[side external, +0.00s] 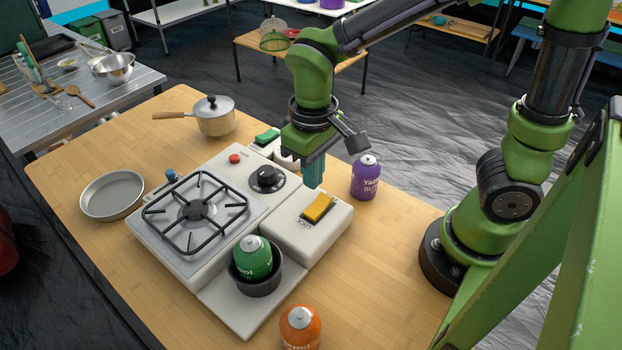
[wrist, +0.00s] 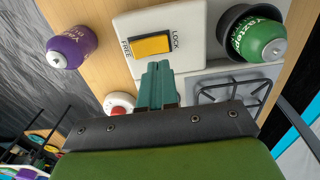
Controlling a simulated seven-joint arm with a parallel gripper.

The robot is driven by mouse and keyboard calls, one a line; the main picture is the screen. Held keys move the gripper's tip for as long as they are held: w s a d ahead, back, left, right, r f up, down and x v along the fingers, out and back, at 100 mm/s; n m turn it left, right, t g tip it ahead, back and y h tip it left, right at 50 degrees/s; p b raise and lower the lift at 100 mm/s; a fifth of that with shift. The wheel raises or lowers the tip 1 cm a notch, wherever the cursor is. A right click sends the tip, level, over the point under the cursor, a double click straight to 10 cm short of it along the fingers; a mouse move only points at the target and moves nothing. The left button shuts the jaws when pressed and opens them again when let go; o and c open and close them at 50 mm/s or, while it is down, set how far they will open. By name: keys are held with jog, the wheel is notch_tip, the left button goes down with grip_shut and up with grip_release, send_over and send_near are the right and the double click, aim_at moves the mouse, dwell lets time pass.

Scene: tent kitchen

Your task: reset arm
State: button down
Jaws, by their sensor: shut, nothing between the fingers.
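My green arm reaches over the wooden table, and my gripper (side external: 314,184) hangs above the stove unit (side external: 187,263), close to the yellow switch (side external: 317,207). In the wrist view my gripper (wrist: 157,68) has its two teal fingers together with nothing between them. The yellow switch (wrist: 151,45) lies just beyond the fingertips, between the words FREE and LOCK. I cannot tell whether the fingers touch the stove unit.
A purple canister (side external: 365,177) stands right of the stove. A green canister (side external: 252,257) sits in a dark holder (side external: 258,284). An orange canister (side external: 300,328) stands at the front. A saucepan (side external: 215,118) and an empty round pan (side external: 112,195) are on the table's left side.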

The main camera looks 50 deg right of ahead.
jog(key=shift+r, duration=0.15)
jog(key=s+d+r+m+t+y, duration=0.2)
jog(key=s+d+r+m+t, duration=0.1)
jog(key=d+r+t, duration=0.4)
notch_tip(320, 180, up, 3)
jog(key=shift+s+d+r+m, duration=0.1)
jog(key=shift+s+d+m, duration=0.35)
jog(key=shift+d, duration=0.35)
jog(key=shift+w, duration=0.1)
